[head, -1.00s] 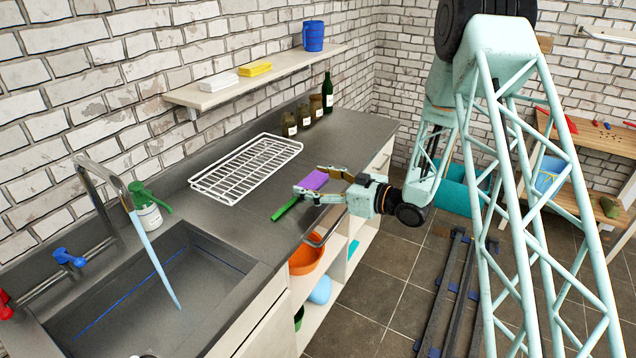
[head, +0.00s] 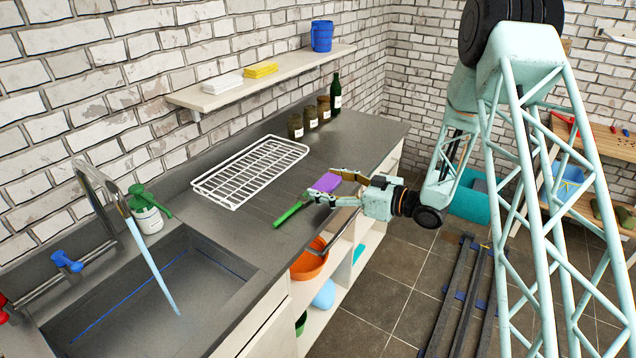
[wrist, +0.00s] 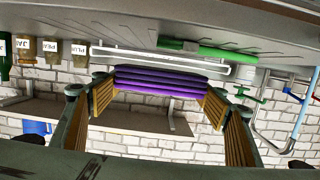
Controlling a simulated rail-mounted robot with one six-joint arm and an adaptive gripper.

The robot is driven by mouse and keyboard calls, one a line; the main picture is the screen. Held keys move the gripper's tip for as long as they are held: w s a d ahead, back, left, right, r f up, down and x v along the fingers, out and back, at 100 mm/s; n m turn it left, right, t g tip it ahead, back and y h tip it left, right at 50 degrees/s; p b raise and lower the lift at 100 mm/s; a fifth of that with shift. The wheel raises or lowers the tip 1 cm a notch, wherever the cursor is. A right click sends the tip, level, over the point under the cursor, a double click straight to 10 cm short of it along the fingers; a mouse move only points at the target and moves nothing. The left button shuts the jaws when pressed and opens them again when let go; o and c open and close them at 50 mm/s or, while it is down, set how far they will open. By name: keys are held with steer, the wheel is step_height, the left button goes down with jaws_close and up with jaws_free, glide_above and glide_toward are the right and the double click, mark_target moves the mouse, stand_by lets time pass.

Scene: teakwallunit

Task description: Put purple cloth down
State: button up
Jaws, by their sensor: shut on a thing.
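The purple cloth (head: 327,182) is a folded stack, held at the counter's front edge, right of the drying rack. My gripper (head: 326,187) is shut on it from the right, with one finger on each side. In the wrist view the cloth's layered folds (wrist: 161,83) span the gap between my fingers (wrist: 158,93). I cannot tell whether its underside touches the counter (head: 345,140).
A green-handled tool (head: 289,213) lies on the counter beside my gripper. A white wire rack (head: 250,170) stands behind it, with several jars (head: 309,118) and a green bottle (head: 336,93) farther back. The sink (head: 150,290) is at left. Bare counter lies right of the rack.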

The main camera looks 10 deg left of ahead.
steer(key=w, duration=0.5)
steer(key=w+f+b, duration=0.1)
steer(key=w, duration=0.4)
steer(key=w+b, duration=0.1)
steer(key=w, duration=0.3)
steer(key=shift+w+a+f, duration=0.2)
steer(key=shift+w+a, duration=0.05)
steer(key=shift+w, duration=0.15)
steer(key=shift+w, duration=0.15)
steer(key=shift+w+f, duration=0.15)
steer(key=shift+f, duration=0.1)
steer(key=shift+f+b, duration=0.55)
steer(key=shift+f, duration=0.95)
steer(key=shift+f, duration=0.15)
steer(key=o, duration=0.9)
steer(key=shift+c, duration=0.2)
steer(key=shift+r, duration=0.2)
steer(key=shift+p+v, duration=1.15)
steer(key=shift+v, duration=4.8)
